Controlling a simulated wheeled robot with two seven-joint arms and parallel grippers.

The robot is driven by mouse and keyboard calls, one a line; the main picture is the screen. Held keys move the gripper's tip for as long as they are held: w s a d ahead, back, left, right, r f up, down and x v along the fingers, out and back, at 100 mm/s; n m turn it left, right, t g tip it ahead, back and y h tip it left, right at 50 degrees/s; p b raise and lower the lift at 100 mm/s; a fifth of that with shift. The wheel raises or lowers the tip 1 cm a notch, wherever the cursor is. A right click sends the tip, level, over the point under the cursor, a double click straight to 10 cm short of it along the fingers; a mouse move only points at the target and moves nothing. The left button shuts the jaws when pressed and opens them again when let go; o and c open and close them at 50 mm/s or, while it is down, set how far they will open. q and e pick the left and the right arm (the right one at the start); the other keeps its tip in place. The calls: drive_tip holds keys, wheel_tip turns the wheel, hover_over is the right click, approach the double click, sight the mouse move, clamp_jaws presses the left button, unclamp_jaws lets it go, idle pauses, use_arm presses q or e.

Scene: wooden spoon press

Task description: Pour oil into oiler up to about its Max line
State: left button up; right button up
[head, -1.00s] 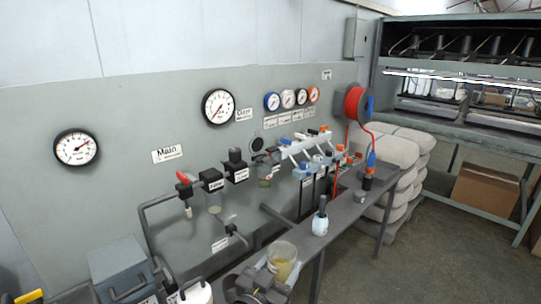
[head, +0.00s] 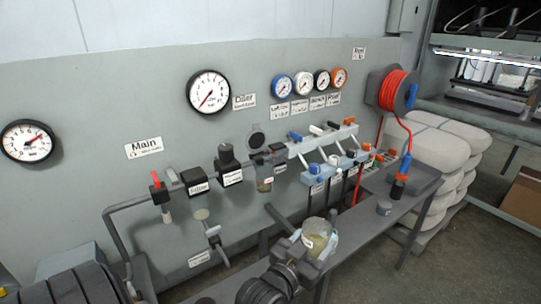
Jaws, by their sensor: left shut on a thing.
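The oiler (head: 264,184) is a small clear bowl under a dark head on the wall pipe, with a little yellowish liquid low in it. A round dark cap (head: 256,141) stands up just above it. My left gripper (head: 301,249) is shut on a clear jug (head: 319,244) with pale yellow oil in it. The jug is below and to the right of the oiler in the picture, apart from it, and looks slightly tilted. The gripper hides part of its near side. The oiler's Max line is too small to read. My right gripper is not in view.
A manifold (head: 322,148) with coloured valves stands right of the oiler. A red hose reel (head: 399,90) hangs farther right. Pipes and a regulator (head: 228,160) are left of the oiler.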

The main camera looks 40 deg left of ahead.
sight(317, 227)
use_arm(q)
drive_tip(key=w+p, duration=0.1)
drive_tip(key=p, duration=0.1)
drive_tip(key=w+a+r+p, duration=0.1)
drive_tip(key=w+p, duration=0.1)
drive_tip(key=shift+a+r, duration=0.15)
drive_tip(key=shift+r, duration=0.15)
drive_tip(key=w+a+r+p, duration=0.2)
drive_tip(key=w+a+p, duration=0.9)
drive_tip(key=a+p, duration=0.2)
drive_tip(key=shift+w+a+r+p, duration=0.35)
drive_tip(key=shift+a, duration=0.5)
